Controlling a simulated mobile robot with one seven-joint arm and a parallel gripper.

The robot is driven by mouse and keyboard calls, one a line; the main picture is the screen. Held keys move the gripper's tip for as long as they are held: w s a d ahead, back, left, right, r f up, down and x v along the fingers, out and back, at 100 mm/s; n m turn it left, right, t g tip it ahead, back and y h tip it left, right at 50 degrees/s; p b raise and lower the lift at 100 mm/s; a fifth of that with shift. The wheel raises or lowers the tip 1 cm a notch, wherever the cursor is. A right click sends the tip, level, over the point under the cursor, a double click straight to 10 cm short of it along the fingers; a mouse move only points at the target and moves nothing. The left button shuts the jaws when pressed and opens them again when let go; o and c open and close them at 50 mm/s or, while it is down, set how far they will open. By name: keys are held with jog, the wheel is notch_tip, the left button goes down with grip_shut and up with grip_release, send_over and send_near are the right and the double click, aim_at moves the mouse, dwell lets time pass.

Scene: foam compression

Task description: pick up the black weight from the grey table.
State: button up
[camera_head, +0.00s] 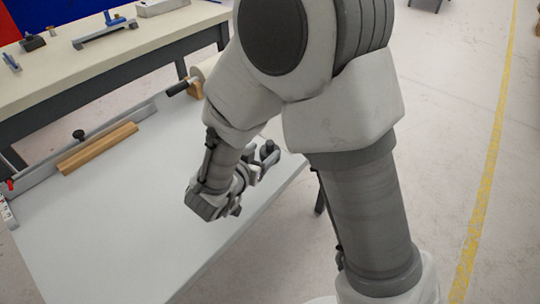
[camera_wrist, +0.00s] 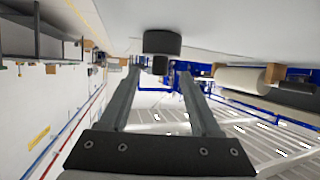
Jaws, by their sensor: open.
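The black weight (camera_head: 269,152) stands near the right edge of the grey table (camera_head: 130,215), partly hidden by my gripper. In the wrist view, which is upside down, the weight (camera_wrist: 162,43) shows as a wide dark disc with a narrower knob, beyond the fingertips and roughly centred between them. My gripper (camera_head: 255,172) is held low over the table, with its fingers pointing toward the weight. In the wrist view my gripper (camera_wrist: 157,72) has its two fingers spread with an empty gap between them. I cannot tell whether a finger touches the weight.
A cream roll (camera_wrist: 242,80) with wooden ends and a black handle lies to the right in the wrist view. A wooden bar (camera_head: 97,148) lies along a grey rail at the table's far side. A bench (camera_head: 110,50) with tools stands behind. The table's front left is clear.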

aim_at(268, 148)
jog(key=b+x, duration=0.2)
jog(key=x, duration=0.2)
jog(key=shift+w+d+f, duration=0.1)
jog(key=shift+f, duration=0.05)
jog(key=shift+w+d, duration=0.15)
jog(key=shift+w, duration=0.35)
jog(key=shift+f, duration=0.1)
grip_shut()
jog(key=shift+s+f, duration=0.15)
dwell(0.6)
